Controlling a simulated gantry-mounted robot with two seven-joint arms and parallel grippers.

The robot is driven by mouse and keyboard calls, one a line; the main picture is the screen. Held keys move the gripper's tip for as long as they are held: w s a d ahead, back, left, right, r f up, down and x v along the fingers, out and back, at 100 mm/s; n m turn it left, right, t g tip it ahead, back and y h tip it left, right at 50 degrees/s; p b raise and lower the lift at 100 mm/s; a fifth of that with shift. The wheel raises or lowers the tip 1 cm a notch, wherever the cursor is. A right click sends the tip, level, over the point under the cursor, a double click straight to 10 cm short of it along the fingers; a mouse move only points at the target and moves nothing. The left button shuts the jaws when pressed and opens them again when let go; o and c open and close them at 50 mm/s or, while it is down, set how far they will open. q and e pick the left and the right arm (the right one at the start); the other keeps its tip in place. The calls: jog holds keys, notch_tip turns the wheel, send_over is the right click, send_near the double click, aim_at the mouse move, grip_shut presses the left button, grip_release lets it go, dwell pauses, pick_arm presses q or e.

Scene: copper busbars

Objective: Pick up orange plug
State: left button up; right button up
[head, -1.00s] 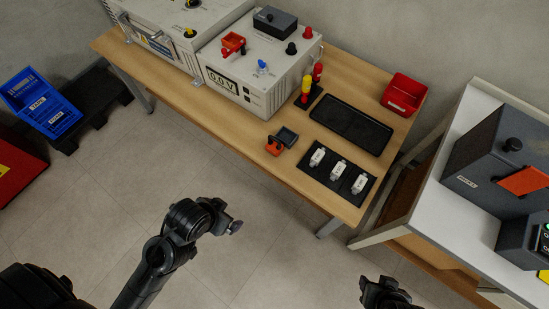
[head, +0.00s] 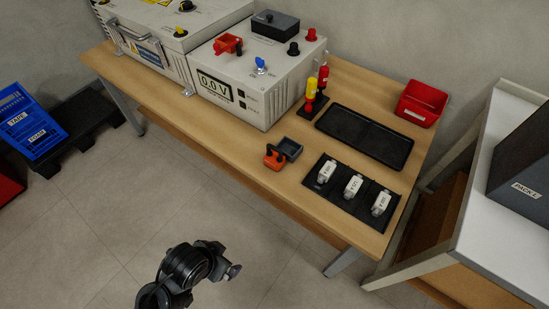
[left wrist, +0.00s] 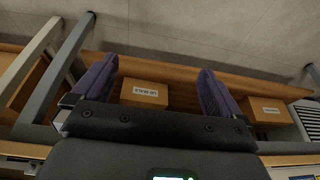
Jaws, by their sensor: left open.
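The orange plug (head: 274,159) with a black handle sits near the front edge of the wooden workbench (head: 225,145). It is right beside a small dark grey square tray or socket (head: 290,147). My left gripper (head: 233,271) is in front of the bench, over the floor, well apart from the plug. In the left wrist view its two purple-padded fingers (left wrist: 157,70) are spread with nothing between them. The plug does not show in that view. My right gripper is out of view.
A power unit (head: 235,90) reads 0.0 V. A black mat (head: 325,198) with several white modules, an empty black tray (head: 363,137) and a red bin (head: 421,103) lie to the right. Labelled boxes (left wrist: 145,91) stand on a lower shelf.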

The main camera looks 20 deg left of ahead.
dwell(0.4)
pick_arm(q)
jog(key=shift+c, duration=1.4)
jog(key=shift+w, duration=0.1)
